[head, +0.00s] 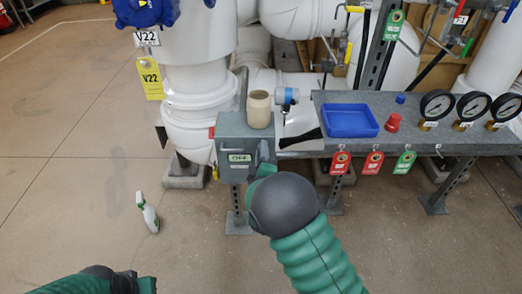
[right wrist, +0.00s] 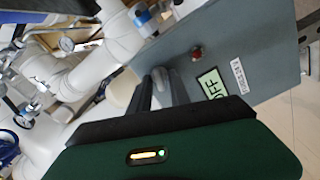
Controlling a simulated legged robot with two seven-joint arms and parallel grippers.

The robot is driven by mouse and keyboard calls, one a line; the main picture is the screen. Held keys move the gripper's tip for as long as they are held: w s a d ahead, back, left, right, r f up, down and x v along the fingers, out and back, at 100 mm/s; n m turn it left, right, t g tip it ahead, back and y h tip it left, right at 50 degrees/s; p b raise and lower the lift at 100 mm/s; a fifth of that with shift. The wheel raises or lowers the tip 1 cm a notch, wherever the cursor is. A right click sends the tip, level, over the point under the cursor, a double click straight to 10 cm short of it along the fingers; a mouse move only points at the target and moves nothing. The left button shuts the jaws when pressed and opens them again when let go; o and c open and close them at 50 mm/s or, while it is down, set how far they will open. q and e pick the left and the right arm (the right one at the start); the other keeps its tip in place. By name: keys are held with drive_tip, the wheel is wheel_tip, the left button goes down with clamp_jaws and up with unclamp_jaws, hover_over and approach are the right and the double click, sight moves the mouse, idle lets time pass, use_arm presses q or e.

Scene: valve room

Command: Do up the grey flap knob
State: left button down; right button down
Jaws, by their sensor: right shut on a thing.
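The grey box (head: 232,142) with a green-and-white OFF label stands on a post at the left end of the grey bench. The grey flap knob (right wrist: 161,77) sits on the box face beside the OFF label in the right wrist view. My right gripper (right wrist: 163,88) is shut on the knob, with a dark finger on either side of it. In the head view my right gripper (head: 264,163) is at the box's right front edge, and my dark wrist hides most of the knob. Part of my left arm shows at the bottom left edge; its fingers are not seen.
A tan cup-like cylinder (head: 258,108) stands on the box. The bench holds a blue tray (head: 350,121), a red knob-like piece (head: 393,123) and several gauges (head: 436,105). White pipes (head: 195,95) rise behind.

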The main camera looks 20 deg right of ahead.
drive_tip(key=m, duration=0.6)
drive_tip(key=shift+s+d+f+p, duration=0.1)
drive_tip(key=shift+d+f+p, duration=0.2)
drive_tip(key=shift+p, duration=0.05)
drive_tip(key=shift+a, duration=0.15)
idle(0.7)
drive_tip(key=c, duration=1.5)
unclamp_jaws()
drive_tip(key=shift+r, duration=0.1)
drive_tip(key=p+v, duration=0.4)
drive_tip(key=v, duration=1.2)
drive_tip(key=shift+s+p, duration=0.3)
